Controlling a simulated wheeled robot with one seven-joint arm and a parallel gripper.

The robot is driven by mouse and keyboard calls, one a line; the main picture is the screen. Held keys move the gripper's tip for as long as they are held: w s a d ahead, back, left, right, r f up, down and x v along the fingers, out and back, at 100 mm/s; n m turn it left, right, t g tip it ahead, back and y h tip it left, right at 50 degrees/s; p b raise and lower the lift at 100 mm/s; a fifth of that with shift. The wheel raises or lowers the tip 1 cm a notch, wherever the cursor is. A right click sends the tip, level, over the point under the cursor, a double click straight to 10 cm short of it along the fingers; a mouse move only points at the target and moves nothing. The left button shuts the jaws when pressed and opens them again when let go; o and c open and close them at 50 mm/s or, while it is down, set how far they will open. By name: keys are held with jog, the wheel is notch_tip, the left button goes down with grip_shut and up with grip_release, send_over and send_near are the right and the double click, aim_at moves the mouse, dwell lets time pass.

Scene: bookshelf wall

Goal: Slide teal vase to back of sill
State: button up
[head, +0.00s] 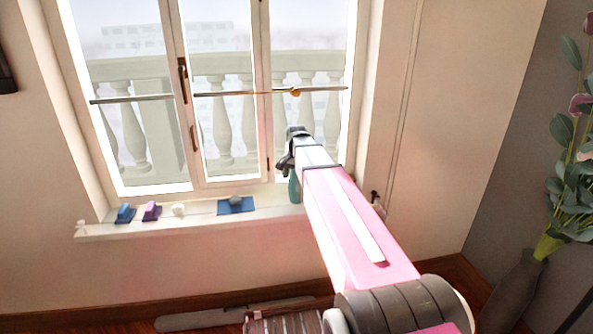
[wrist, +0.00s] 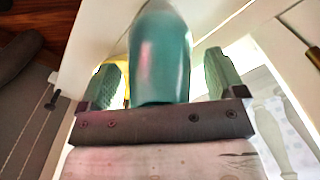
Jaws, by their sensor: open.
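The teal vase (head: 294,188) stands at the right end of the window sill (head: 150,231) in the head view, largely hidden behind my arm. In the wrist view the teal vase (wrist: 162,55) fills the space between the two fingers of my gripper (wrist: 163,75). The fingers are open, one on each side of the vase, with visible gaps. In the head view my gripper (head: 291,152) is at the right part of the window, just above the visible part of the vase.
On the sill to the left are a blue item (head: 125,213), a purple item (head: 151,211), a small white object (head: 179,210) and a grey object (head: 236,201) on a blue mat (head: 233,210). The window frame (head: 230,188) rises behind them. A tall plant (head: 555,215) stands far right.

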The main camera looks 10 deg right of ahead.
jog(key=shift+f, duration=0.25)
jog(key=c, duration=1.2)
jog(key=shift+w, duration=0.1)
jog(key=shift+w+a, duration=0.2)
jog(key=shift+a, duration=0.25)
jog(key=shift+w+a, duration=0.2)
jog(key=shift+a, duration=0.25)
